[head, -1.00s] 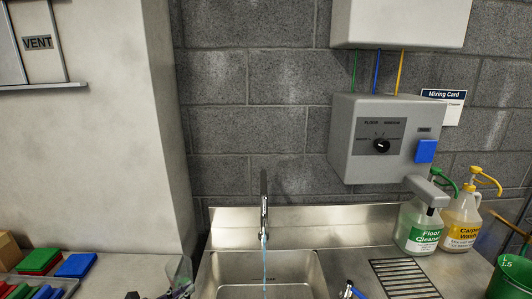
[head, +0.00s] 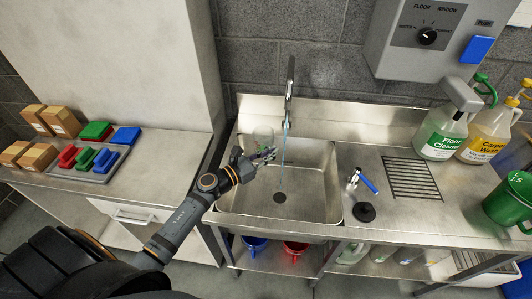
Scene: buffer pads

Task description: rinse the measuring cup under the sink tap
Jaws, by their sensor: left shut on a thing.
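My left gripper (head: 264,156) reaches over the left part of the sink basin (head: 240,200) and is shut on the clear measuring cup (head: 262,136). The cup is see-through and partly hidden by the fingers, so its tilt and contents are hard to tell. The tap (head: 290,80) stands at the back of the sink, and a thin blue-tinted water stream (head: 283,150) falls from it towards the drain (head: 279,197). The cup is just left of the stream; I see no water entering it. My right gripper is not in view.
A blue-handled fitting (head: 368,184) stands right of the basin, near a slotted drain grate (head: 412,178). Coloured pads and boxes (head: 60,122) fill the left counter.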

